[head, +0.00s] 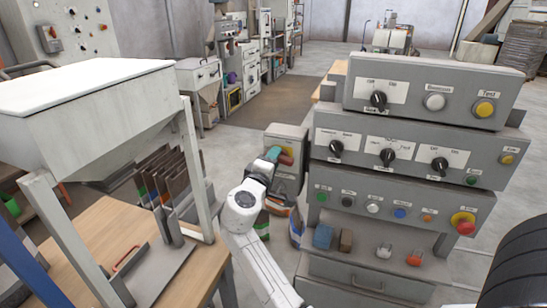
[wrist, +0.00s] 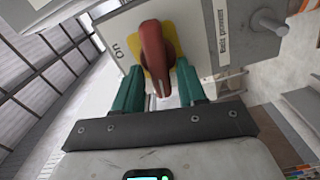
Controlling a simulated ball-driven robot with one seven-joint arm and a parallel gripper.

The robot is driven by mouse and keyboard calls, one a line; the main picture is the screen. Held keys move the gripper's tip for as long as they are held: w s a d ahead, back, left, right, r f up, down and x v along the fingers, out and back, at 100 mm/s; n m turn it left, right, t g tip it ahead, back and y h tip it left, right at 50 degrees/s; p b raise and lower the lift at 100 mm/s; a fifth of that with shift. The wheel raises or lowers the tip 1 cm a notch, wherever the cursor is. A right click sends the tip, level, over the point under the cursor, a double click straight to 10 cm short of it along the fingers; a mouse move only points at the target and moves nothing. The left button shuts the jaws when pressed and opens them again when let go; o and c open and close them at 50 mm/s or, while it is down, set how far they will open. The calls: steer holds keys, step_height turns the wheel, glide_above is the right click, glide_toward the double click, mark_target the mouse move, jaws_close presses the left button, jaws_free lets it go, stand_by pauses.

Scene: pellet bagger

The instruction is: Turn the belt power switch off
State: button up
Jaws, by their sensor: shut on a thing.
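The belt power switch is a red handle (wrist: 152,45) on a yellow plate (wrist: 172,38), mounted on a grey box (wrist: 205,60) in the wrist view. A label that seems to read "Belt power" is upside down beside it, and part of another marking shows at left. In the head view the red handle (head: 286,158) shows on the grey box (head: 290,134), left of the big control panel. My gripper (wrist: 158,78) has teal fingers on both sides of the handle's lower end and is shut on it. In the head view my gripper (head: 273,154) partly covers the box.
The stepped grey control panel (head: 425,72) with knobs and buttons stands close at right. A white-topped hopper on legs (head: 95,80) stands on a wooden table (head: 110,235) at left. A grey bolt-like stub (wrist: 270,24) sticks out near the switch.

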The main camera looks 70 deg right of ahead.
steer(key=shift+w+f+n+p, duration=0.15)
steer(key=shift+n+p, duration=0.15)
steer(key=shift+n, duration=0.8)
steer(key=o, duration=0.7)
steer(key=shift+a, duration=0.1)
steer(key=s+a+b, duration=0.1)
steer(key=a+b, duration=0.1)
steer(key=a, duration=0.8)
steer(key=shift+a, duration=0.35)
